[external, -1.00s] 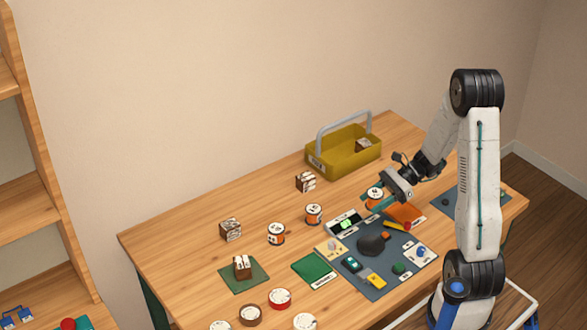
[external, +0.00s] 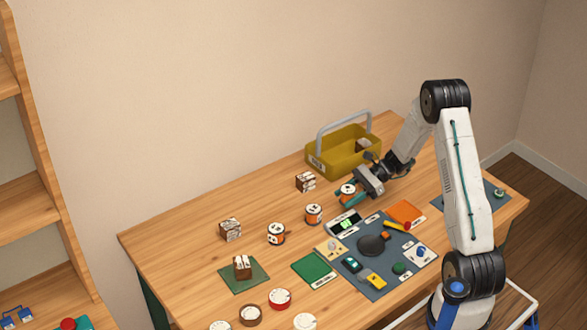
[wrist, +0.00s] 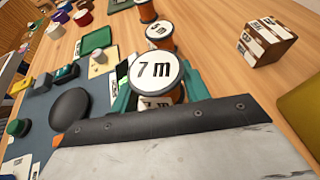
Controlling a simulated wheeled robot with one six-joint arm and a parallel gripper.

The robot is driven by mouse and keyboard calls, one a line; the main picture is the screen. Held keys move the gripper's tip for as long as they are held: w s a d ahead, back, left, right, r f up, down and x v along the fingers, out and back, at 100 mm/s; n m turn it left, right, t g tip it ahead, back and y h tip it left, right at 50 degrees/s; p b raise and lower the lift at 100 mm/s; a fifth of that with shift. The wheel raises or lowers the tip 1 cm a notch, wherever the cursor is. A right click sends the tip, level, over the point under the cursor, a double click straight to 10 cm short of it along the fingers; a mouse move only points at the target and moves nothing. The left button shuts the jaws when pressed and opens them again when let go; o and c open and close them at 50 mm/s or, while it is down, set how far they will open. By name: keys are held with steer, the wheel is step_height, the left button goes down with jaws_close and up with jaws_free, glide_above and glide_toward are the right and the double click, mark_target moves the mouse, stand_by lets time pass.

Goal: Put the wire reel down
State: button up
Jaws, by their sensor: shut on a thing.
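My gripper (external: 357,196) is shut on a wire reel (external: 348,189) with a white top and an orange body. In the wrist view the held wire reel (wrist: 157,72) reads "7 m" and sits between the teal fingers. In the external view it is at or just above the bare wood; I cannot tell whether it touches. Another reel (external: 313,214), marked "5 m" in the wrist view (wrist: 159,35), stands just beyond it. A further reel (external: 276,234) stands farther left in the same row.
A yellow toolbox (external: 335,161) with a grey handle stands behind my gripper. A brown block with white labels (external: 306,181) is left of it, and another block (external: 230,229) farther left. A blue-grey mat (external: 345,277) with several small items lies in front.

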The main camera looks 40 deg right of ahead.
mark_target(342, 191)
steer(key=w, duration=0.3)
steer(key=shift+w+d+f, duration=0.1)
steer(key=shift+d+f, duration=0.1)
steer(key=shift+f, duration=1.65)
steer(key=o, duration=0.7)
steer(key=shift+f, duration=0.15)
steer(key=shift+o, duration=0.2)
